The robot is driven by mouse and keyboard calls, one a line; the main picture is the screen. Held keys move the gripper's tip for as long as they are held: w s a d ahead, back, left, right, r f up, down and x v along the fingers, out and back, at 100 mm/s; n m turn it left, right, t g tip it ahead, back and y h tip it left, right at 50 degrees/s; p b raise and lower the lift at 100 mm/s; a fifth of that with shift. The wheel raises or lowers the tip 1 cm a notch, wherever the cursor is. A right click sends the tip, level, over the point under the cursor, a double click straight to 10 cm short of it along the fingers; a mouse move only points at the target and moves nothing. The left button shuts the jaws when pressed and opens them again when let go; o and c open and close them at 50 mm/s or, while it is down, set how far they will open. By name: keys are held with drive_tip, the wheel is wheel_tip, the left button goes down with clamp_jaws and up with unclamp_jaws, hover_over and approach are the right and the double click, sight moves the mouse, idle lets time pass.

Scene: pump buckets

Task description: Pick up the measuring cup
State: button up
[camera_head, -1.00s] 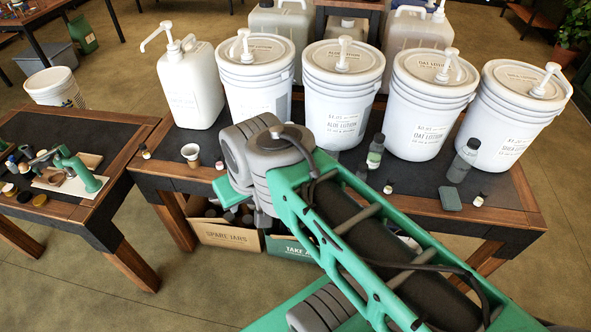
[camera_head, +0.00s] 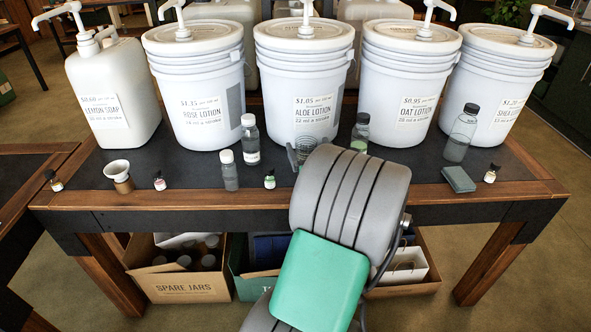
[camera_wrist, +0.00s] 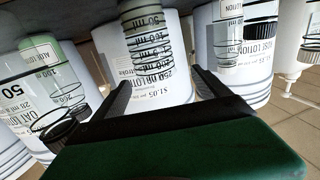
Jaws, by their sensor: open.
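The measuring cup is clear with dark graduation marks. In the wrist view, which is upside down, the measuring cup (camera_wrist: 147,40) is in front of my gripper, in line with the gap between the fingers. My gripper (camera_wrist: 160,79) is open, with one dark finger on each side of that gap. I cannot tell how far the cup is from the fingertips. In the head view only a small part of the measuring cup (camera_head: 303,147) shows on the table in front of the aloe lotion bucket.
Several white pump buckets, including the aloe lotion one (camera_head: 303,90), line the back of the table (camera_head: 110,212). Clear bottles stand on both sides of the cup, such as the bottle (camera_head: 250,140) and the bottle (camera_head: 361,132).

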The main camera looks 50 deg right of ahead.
sight(304, 135)
drive_tip(key=shift+w+d+f, duration=0.2)
drive_tip(key=shift+d, duration=0.35)
drive_tip(key=shift+h, duration=0.3)
drive_tip(key=p+x, duration=0.1)
drive_tip(key=x, duration=0.5)
drive_tip(key=shift+w+d+f, duration=0.15)
drive_tip(key=shift+w+d, duration=0.05)
drive_tip(key=shift+w, duration=0.15)
clamp_jaws()
